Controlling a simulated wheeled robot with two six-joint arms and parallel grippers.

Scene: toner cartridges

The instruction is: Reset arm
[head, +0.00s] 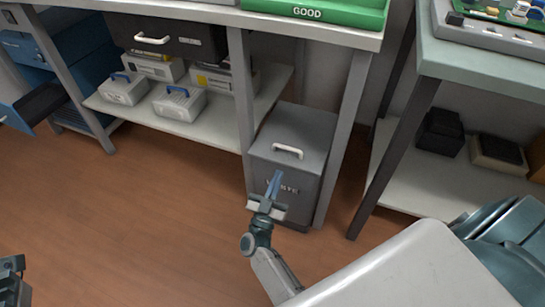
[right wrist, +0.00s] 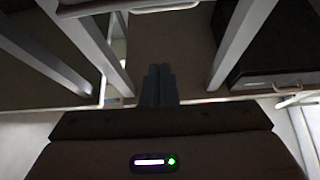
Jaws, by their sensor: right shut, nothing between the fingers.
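My right gripper (head: 273,184) is in the middle of the head view, in front of the grey waste bin. Its two fingers are together with nothing between them, and they also show closed in the right wrist view (right wrist: 158,75). At the lower left edge of the head view a dark part of my left arm (head: 12,280) shows. Its fingers cannot be made out.
The grey waste bin (head: 300,135) with a white handle stands under the workbench, between its legs. Toner cartridges (head: 180,102) sit on the lower shelf (head: 215,132). A green GOOD tray (head: 340,12) is on the bench top. A second table (head: 480,62) stands right. The floor at left is clear.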

